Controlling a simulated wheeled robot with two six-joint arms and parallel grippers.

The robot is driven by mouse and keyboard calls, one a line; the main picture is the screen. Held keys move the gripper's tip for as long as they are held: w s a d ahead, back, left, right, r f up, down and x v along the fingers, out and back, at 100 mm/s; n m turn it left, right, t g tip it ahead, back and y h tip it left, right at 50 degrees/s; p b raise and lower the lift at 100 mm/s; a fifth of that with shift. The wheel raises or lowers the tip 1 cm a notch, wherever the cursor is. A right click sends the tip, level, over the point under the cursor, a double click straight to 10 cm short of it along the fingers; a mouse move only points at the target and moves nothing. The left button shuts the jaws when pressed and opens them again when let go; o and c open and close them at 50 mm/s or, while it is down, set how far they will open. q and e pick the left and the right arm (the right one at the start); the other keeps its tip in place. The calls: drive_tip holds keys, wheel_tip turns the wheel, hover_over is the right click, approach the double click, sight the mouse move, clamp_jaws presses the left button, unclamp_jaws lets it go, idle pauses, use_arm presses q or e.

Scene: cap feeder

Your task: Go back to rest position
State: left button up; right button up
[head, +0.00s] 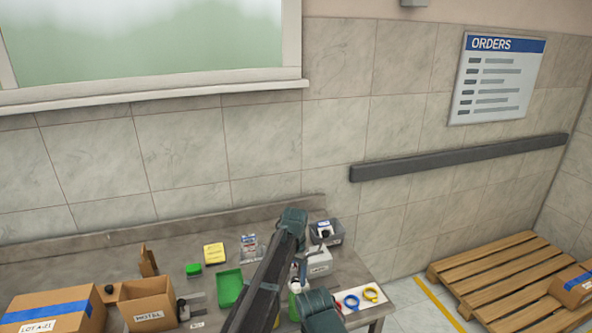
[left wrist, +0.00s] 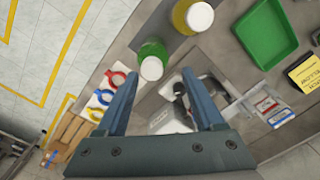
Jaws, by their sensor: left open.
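My left arm comes up from the bottom edge in the head view, and its gripper (head: 301,268) hangs over the right part of the bench, partly hidden by the arm. In the left wrist view the two blue-grey fingers (left wrist: 160,76) are spread apart with nothing held between them. I cannot tell how far the fingers are from these.
The bench (head: 210,262) carries a green tray (head: 229,288), a yellow pad (head: 214,253), cardboard boxes (head: 148,306), a grey bin (head: 326,232) and a white board with coloured rings (head: 352,302). A wooden pallet (head: 490,277) lies right of the bench. The wall is behind.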

use_arm(q)
drive_tip(key=s+a+f+b, duration=0.2)
drive_tip(key=s, duration=1.2)
drive_tip(key=s+a+f+n+b, duration=0.1)
drive_tip(key=s+a+f, duration=0.1)
drive_tip(key=s, duration=1.3)
drive_tip(key=shift+a+f+y+b, duration=0.15)
drive_tip(key=shift+a+y+b, duration=0.25)
drive_tip(key=shift+a, duration=0.15)
